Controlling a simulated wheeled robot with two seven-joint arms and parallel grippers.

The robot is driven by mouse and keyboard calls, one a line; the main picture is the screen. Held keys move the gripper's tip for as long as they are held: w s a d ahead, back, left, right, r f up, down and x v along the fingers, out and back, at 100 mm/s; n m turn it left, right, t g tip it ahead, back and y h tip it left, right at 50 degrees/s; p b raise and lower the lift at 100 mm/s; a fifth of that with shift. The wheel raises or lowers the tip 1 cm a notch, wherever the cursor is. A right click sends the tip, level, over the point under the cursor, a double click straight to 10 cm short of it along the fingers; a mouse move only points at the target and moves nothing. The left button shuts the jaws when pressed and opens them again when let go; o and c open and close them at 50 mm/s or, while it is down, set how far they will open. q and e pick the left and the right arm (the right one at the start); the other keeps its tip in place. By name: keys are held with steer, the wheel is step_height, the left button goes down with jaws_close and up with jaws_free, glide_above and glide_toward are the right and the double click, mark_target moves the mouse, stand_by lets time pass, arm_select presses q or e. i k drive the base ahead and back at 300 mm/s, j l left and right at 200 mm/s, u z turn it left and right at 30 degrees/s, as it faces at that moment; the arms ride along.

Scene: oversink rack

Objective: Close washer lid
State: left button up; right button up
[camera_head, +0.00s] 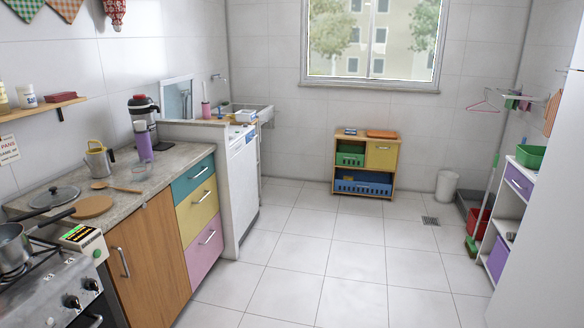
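A white washer (243,178) stands along the left wall, just past the low partition at the end of the counter. A white-framed panel with a grey-blue pane (178,99) stands upright near the wall behind the partition. It looks like the washer's raised lid, but the partition hides its lower edge, so I cannot tell for sure. Most of the washer's top is hidden too. Neither of my grippers is in view.
A sink (250,112) lies beyond the washer. The tiled floor (330,250) is clear. A shelf unit (365,165) stands at the back, another (515,205) at right.

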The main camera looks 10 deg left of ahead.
mark_target(170, 82)
steer(key=i+u, duration=0.1)
steer(key=i, duration=2.75)
steer(key=i+u, duration=0.15)
steer(key=i, duration=0.55)
steer(key=i+l+u, duration=0.2)
steer(key=i, duration=0.5)
steer(key=i+u, duration=0.85)
steer(key=i+l+u, duration=0.25)
steer(key=i+u, duration=0.2)
steer(key=l+z, duration=0.3)
steer(key=l, duration=0.2)
steer(key=l+z, duration=0.35)
steer(key=l, duration=0.15)
steer(key=k, duration=0.05)
